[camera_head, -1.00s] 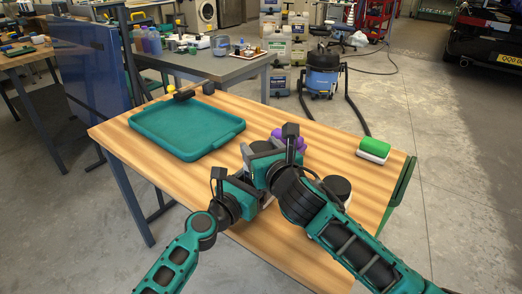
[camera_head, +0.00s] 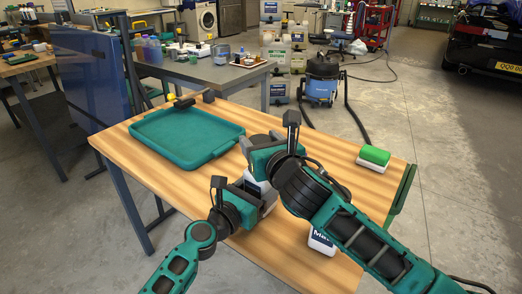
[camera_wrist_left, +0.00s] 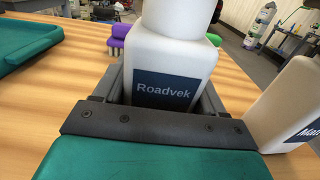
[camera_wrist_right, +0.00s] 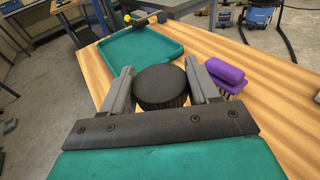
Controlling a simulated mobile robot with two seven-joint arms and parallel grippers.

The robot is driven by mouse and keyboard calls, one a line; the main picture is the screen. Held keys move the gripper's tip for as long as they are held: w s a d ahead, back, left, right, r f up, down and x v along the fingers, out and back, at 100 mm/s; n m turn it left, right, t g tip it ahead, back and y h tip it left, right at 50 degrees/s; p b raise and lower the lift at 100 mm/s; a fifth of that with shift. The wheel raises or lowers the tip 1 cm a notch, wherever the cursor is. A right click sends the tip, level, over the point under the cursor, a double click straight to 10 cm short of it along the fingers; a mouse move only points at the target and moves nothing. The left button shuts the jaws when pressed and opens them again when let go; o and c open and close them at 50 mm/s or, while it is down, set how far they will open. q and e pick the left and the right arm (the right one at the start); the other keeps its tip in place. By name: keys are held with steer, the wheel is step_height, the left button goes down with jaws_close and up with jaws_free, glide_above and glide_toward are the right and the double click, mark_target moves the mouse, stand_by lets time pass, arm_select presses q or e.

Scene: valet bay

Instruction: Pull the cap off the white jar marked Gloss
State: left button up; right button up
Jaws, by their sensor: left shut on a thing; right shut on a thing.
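My left gripper (camera_head: 243,202) is shut on the body of a white jar (camera_wrist_left: 172,65). The side of the jar facing the left wrist camera reads "Roadvek"; no word Gloss is readable. My right gripper (camera_head: 268,143) is above it, shut on a round black cap (camera_wrist_right: 161,86). In the left wrist view the jar's white neck runs out of the top of the picture with no black on it. Whether the cap is fully clear of the neck is hidden. A second white jar (camera_head: 321,241), its label starting "Mat" in the left wrist view (camera_wrist_left: 290,105), stands to the right, partly behind my right arm.
A green tray (camera_head: 190,158) lies on the wooden table's left half. A purple brush (camera_wrist_right: 226,77) lies close to the right gripper. A green-and-white block (camera_head: 373,157) is near the right edge. The table is bare between the block and my right arm.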

steer(key=shift+r, duration=0.8)
arm_select(q)
steer(key=o, duration=1.6)
